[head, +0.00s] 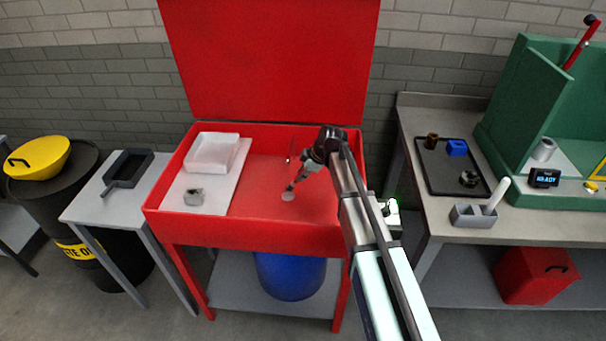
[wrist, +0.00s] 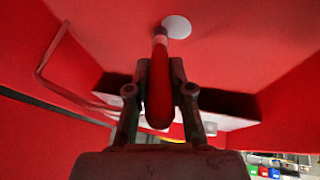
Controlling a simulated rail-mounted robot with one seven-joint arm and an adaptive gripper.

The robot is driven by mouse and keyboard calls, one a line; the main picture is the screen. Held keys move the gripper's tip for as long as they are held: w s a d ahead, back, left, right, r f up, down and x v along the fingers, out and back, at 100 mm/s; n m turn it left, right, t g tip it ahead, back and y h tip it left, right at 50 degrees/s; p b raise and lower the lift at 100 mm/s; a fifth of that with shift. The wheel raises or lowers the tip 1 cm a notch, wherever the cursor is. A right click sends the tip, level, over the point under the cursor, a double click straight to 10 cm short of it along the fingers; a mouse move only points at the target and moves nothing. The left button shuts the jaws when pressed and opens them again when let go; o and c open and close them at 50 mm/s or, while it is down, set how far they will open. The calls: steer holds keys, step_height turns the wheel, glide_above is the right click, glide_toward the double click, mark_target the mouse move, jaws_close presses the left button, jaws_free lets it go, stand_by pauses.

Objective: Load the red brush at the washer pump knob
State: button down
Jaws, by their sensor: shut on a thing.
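My gripper (head: 292,186) is low inside the red parts washer's basin (head: 262,205), right of its middle. In the wrist view my gripper (wrist: 160,82) is shut on the red brush (wrist: 158,100), with one finger on each side of its rounded red handle. The disc also shows in the head view just below my fingertips. I cannot make out the brush clearly in the head view. I cannot pick out the pump knob with certainty.
A white tray (head: 214,150) and a small grey part (head: 194,197) lie on a pale board at the basin's left. A thin bent pipe (wrist: 42,70) stands beside my gripper. A small box with a green light (head: 392,210) is right of the washer. The raised lid is behind.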

steer(key=shift+s, duration=0.1)
steer(key=s+d+b, duration=0.1)
steer(key=s+d, duration=0.2)
steer(key=s, duration=0.4)
steer(key=shift+s, duration=0.15)
stand_by(0.6)
steer(key=shift+r, duration=0.1)
stand_by(1.1)
steer(key=s+d+r+p, duration=0.1)
steer(key=s+d+r, duration=0.1)
steer(key=s+r, duration=0.2)
steer(key=shift+s, duration=0.3)
steer(key=shift+a+f, duration=0.1)
stand_by(0.6)
